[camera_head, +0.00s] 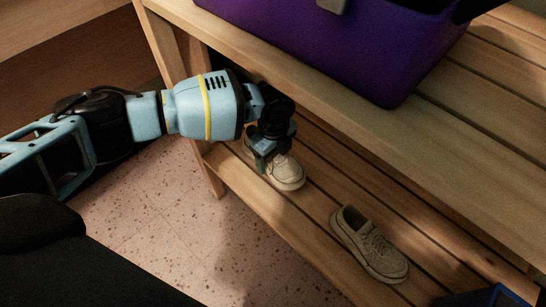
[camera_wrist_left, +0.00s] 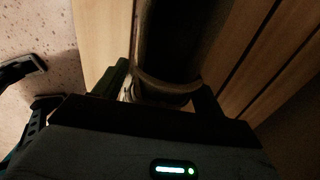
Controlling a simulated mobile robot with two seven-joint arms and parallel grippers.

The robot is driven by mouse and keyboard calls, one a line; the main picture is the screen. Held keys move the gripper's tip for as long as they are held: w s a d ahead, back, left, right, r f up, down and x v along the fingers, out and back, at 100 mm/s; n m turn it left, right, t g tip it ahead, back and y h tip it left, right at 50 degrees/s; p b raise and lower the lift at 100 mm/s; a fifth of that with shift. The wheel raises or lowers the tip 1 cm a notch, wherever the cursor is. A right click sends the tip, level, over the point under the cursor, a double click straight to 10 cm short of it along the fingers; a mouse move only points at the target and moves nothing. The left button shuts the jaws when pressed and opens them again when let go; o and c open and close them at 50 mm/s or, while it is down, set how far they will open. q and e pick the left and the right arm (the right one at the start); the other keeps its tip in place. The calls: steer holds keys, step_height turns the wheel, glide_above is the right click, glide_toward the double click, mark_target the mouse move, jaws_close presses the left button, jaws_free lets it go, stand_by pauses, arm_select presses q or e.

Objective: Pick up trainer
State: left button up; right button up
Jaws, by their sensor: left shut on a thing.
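Two cream trainers are on the lower slatted shelf of the wooden bench in the head view. The far trainer (camera_head: 284,174) is under my left gripper (camera_head: 268,158), with its toe pointing down and right. My left gripper is shut on this trainer at its heel end, and the gripper hides that end. In the left wrist view the trainer (camera_wrist_left: 165,85) shows dark and close between the fingers. The other trainer (camera_head: 370,244) rests alone on the shelf, nearer and to the right. My right gripper is not in view.
The upper bench plank (camera_head: 400,125) overhangs the lower shelf close to my left wrist. A purple bin (camera_head: 330,45) stands on top. A blue object (camera_head: 490,297) is at the bottom right. Speckled floor (camera_head: 150,215) is clear on the left.

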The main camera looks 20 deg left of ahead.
arm_select(q)
steer(key=s+d+r+p, duration=0.2)
steer(key=s+p, duration=0.6)
steer(key=s, duration=0.8)
steer(key=shift+d+r, duration=0.15)
steer(key=shift+r, duration=0.1)
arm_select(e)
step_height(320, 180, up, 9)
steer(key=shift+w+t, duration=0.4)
arm_select(q)
steer(key=shift+r, duration=0.1)
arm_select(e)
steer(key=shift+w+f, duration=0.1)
